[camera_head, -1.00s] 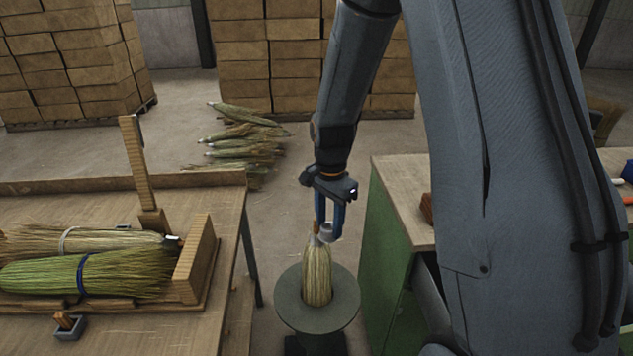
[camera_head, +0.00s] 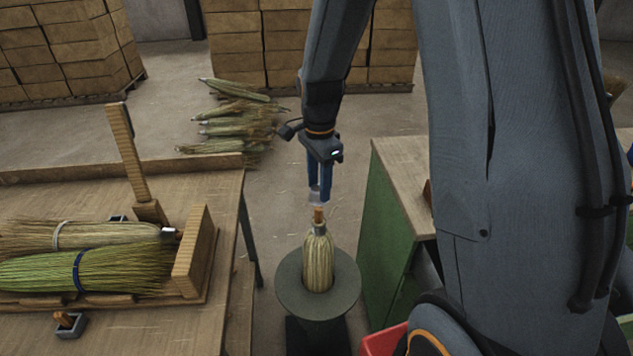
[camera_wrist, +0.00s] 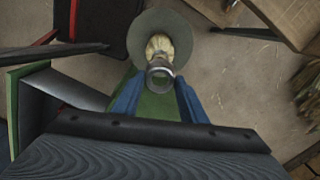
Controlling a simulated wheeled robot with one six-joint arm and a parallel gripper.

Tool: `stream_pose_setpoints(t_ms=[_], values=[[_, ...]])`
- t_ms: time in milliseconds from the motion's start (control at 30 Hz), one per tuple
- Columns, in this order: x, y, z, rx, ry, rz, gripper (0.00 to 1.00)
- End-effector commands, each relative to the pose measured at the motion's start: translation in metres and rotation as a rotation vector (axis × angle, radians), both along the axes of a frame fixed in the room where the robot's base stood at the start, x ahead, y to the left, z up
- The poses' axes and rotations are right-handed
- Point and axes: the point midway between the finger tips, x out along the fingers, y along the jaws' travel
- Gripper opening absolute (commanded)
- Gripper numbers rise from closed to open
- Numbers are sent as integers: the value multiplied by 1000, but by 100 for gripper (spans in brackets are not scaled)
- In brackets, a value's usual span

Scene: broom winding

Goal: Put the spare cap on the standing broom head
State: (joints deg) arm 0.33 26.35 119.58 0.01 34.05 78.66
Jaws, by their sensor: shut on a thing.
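The standing broom head (camera_head: 318,260) is upright on a round grey-green stand, bristles down, with a short brown wooden stub and metal collar at its top. My gripper (camera_head: 319,190) is above it, pointing down, with blue fingers shut on a small grey metallic cap (camera_head: 316,196). The cap is just above the stub; whether they touch I cannot tell. In the wrist view the cap (camera_wrist: 159,78) sits between the blue fingers and covers part of the broom head (camera_wrist: 160,44) below it.
The round stand (camera_head: 290,290) is between a wooden workbench (camera_head: 205,330) on the left, holding two bundled brooms, and a green cabinet (camera_head: 392,235) on the right. Loose broom bundles (camera_head: 235,125) lie on the floor behind. A red bin (camera_head: 383,342) shows at bottom right.

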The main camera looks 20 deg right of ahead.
Motion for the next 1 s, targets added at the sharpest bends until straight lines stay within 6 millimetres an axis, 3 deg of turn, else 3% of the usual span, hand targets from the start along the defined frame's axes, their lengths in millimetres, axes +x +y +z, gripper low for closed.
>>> stream_pose_setpoints(t_ms=[1000], values=[[0,2,-56,0,0,5,18]])
